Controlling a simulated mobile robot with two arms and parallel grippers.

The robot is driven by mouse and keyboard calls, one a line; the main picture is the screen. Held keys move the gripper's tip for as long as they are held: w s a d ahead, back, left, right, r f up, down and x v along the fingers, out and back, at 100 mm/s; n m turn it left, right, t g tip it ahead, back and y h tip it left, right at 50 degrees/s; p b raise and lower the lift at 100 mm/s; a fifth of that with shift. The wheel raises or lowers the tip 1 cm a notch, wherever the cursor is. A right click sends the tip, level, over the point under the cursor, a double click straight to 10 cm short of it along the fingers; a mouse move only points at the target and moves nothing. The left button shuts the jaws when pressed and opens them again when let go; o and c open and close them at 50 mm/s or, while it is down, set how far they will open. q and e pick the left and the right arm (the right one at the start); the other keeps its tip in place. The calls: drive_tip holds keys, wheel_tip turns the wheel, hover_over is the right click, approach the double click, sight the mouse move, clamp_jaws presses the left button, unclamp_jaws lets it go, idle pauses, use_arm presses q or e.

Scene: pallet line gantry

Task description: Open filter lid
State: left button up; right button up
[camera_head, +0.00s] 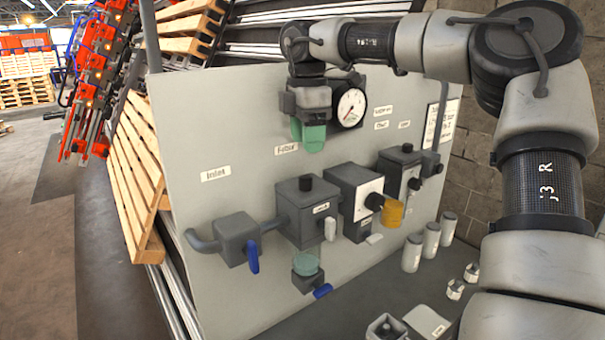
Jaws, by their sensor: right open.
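The filter label (286,149) is on the upright grey panel (190,120). Below it is a dark grey filter housing (296,213) with a black knob (305,183) on top and a pale lever on its right side. A green cup-like part (305,264) hangs under it, above a blue lever (322,291). I cannot tell which part is the lid. My right gripper (308,138), with green fingertips, points down above the housing and is open, apart from the knob. Nothing shows between its fingers. My left gripper is out of view.
A pressure gauge (350,108) is close beside my right gripper. Pale cylinders (412,253) stand on the bench. Wooden pallets (135,165) lean behind the panel.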

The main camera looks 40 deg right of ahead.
sight(307, 177)
drive_tip(key=f, duration=0.1)
drive_tip(key=f+p, duration=0.1)
drive_tip(key=f, duration=0.3)
drive_tip(key=shift+s, duration=0.25)
drive_tip(key=f, duration=0.1)
drive_tip(key=f+p, duration=0.1)
drive_tip(key=f, duration=0.1)
drive_tip(key=shift+w+f, duration=0.15)
drive_tip(key=shift+w, duration=0.25)
drive_tip(key=shift+s+f, duration=0.15)
drive_tip(key=shift+s, duration=0.1)
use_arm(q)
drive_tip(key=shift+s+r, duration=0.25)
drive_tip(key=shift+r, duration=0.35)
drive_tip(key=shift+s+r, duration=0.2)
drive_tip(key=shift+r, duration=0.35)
use_arm(e)
drive_tip(key=shift+w, duration=0.1)
drive_tip(key=shift+c, duration=0.7)
clamp_jaws()
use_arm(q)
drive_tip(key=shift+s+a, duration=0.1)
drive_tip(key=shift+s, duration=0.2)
